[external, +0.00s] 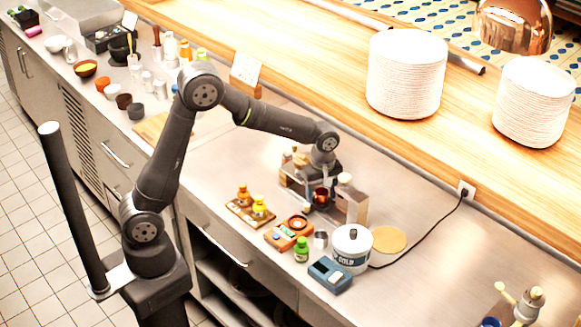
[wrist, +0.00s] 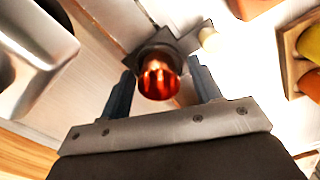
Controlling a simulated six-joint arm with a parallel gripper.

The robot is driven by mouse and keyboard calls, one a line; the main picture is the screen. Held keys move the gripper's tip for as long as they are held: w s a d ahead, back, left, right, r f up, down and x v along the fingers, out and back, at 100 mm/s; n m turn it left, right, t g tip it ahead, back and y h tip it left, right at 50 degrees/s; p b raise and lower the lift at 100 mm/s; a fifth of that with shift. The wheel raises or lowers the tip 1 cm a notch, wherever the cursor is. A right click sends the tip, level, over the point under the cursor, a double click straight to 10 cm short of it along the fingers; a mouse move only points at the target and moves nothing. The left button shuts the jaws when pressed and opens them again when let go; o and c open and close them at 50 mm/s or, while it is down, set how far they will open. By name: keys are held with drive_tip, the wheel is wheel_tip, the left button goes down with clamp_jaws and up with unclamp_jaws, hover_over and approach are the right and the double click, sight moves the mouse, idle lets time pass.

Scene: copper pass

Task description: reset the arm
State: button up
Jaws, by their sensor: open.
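My gripper (external: 322,180) points down over the counter, at the end of my bent arm. In the wrist view its two dark fingers (wrist: 162,84) are spread apart. A shiny copper-red cup (wrist: 158,80) shows between them, with a dark fitting (wrist: 160,52) at its far side. I see a gap between the cup and each finger. In the external view the cup (external: 321,195) sits just below my gripper, at a small metal machine (external: 352,204). Whether the cup rests on the machine is hard to tell.
An orange scale (external: 289,233), a green bottle (external: 301,250), a blue device (external: 330,274) and a white COLD canister (external: 351,249) stand in front. A wooden tray (external: 246,215) with yellow-orange bottles is to the left. Plate stacks (external: 406,75) stand on the wooden shelf behind. The right counter is mostly clear.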

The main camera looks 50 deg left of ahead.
wheel_tip(320, 180, up, 13)
wheel_tip(320, 180, down, 13)
wheel_tip(320, 180, up, 5)
drive_tip(key=shift+s+d+r, duration=0.1)
drive_tip(key=shift+d, duration=0.05)
drive_tip(key=s+d+r, duration=0.7)
drive_tip(key=s, duration=0.2)
drive_tip(key=s+a+f+n, duration=0.1)
drive_tip(key=s+a+n, duration=0.1)
drive_tip(key=a, duration=0.6)
drive_tip(key=s+a+f+n, duration=0.1)
drive_tip(key=s+a+n, duration=0.15)
drive_tip(key=a, duration=0.65)
drive_tip(key=w+a+f, duration=0.1)
drive_tip(key=a+f, duration=0.1)
drive_tip(key=w+a+f, duration=0.2)
drive_tip(key=a, duration=0.1)
drive_tip(key=w+a+f, duration=0.2)
drive_tip(key=shift+a, duration=0.25)
